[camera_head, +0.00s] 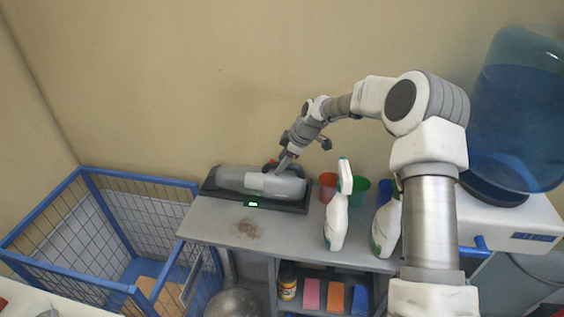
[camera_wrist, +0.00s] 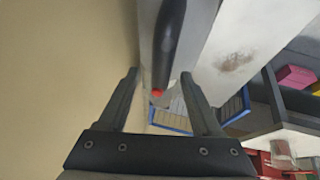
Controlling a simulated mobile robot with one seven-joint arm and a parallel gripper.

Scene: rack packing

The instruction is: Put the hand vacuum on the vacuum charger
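The grey hand vacuum (camera_head: 235,180) lies lengthwise on the dark vacuum charger (camera_head: 292,208), on top of the grey shelf unit against the wall. A small green light glows on the charger's front edge. My gripper (camera_head: 285,163) is over the vacuum's right part, pointing down. In the wrist view my gripper (camera_wrist: 160,74) has its two fingers spread. The vacuum's dark handle (camera_wrist: 168,40), with a red tip, shows between the fingertips, with a gap on both sides. I cannot tell whether the vacuum is fully seated.
Two white spray bottles (camera_head: 337,220) (camera_head: 386,226) and red (camera_head: 327,186) and green (camera_head: 358,192) cups stand right of the charger. A brown stain (camera_head: 247,228) marks the shelf top. A blue wire crate (camera_head: 125,291) stands left. A water cooler (camera_head: 515,215) stands at the right.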

